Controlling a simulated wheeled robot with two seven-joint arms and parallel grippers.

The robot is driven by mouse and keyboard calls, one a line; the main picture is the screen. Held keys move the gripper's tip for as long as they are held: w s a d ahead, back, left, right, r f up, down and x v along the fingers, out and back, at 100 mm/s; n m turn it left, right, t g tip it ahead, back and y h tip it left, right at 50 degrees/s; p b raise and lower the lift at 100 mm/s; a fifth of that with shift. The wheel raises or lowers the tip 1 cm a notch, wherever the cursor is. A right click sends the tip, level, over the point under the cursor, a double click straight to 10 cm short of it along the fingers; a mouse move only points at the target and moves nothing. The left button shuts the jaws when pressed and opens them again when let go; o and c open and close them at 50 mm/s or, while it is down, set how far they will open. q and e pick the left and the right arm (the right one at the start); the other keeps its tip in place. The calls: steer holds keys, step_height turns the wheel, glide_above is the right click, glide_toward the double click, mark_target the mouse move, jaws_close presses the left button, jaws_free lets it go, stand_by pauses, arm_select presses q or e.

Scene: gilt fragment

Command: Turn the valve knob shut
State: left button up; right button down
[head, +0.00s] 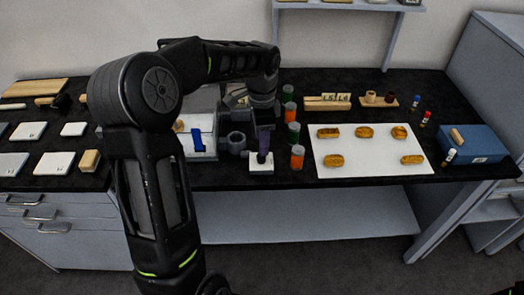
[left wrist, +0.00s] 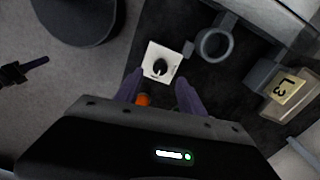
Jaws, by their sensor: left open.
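The valve knob (left wrist: 160,67) is a small dark round knob on a white square plate (left wrist: 163,55), seen clearly in the left wrist view. In the head view the plate (head: 261,169) lies near the table's front edge, and the knob is mostly hidden by my fingers. My left gripper (head: 263,151) points down just above the plate. In the left wrist view its two purple fingers (left wrist: 158,90) are apart, with nothing between them, and the knob is just beyond their tips. What looks like my right gripper (left wrist: 30,66) shows small at the left edge there; its jaw state is unclear.
Orange and green jars (head: 297,157) stand close right of the plate. A grey ring-shaped holder (head: 236,141) stands close to its left. A white mat (head: 375,165) with several golden pieces lies further right, then a blue box (head: 474,144). White tiles (head: 73,129) lie at the left.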

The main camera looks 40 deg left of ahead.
mark_target(261, 158)
arm_select(q)
steer(key=shift+f+p, duration=0.4)
steer(key=shift+f, duration=2.4)
steer(key=shift+c, duration=0.6)
jaws_close()
